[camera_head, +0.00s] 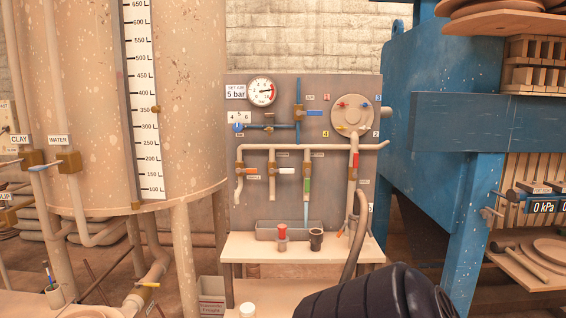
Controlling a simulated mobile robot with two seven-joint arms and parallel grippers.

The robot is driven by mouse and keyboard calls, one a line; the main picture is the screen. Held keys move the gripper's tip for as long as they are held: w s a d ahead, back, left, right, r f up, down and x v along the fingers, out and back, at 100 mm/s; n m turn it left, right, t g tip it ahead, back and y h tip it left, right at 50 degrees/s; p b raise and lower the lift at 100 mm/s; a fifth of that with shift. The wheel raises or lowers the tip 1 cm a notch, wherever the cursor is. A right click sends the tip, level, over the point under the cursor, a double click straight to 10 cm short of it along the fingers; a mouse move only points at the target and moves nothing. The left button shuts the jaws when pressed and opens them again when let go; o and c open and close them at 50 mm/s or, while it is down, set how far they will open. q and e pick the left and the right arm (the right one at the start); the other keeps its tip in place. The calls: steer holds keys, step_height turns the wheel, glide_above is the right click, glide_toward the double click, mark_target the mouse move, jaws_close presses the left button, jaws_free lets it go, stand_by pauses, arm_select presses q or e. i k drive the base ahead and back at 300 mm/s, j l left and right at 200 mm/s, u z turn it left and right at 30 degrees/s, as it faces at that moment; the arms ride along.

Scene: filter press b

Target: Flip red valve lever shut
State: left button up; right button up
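A red lever (355,160) stands upright on the thick vertical pipe at the right of the grey panel (335,95), in line with that pipe. A shorter orange-red lever (252,171) lies level across a thin vertical pipe at the panel's left. Between them are a white lever (288,170), lying level, and a green lever (307,185), pointing along its pipe. A blue lever (315,113) lies level higher up. Neither gripper shows in the head view, and nothing is seen touching the levers.
A shelf (240,248) below the panel holds a red-topped jar (282,236) and a dark cup (316,239). A large tank (85,100) stands left and a blue press frame (430,130) right. A black ribbed shape (375,295) blocks the bottom centre.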

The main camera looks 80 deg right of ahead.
mark_target(356, 157)
steer(key=z, duration=2.75)
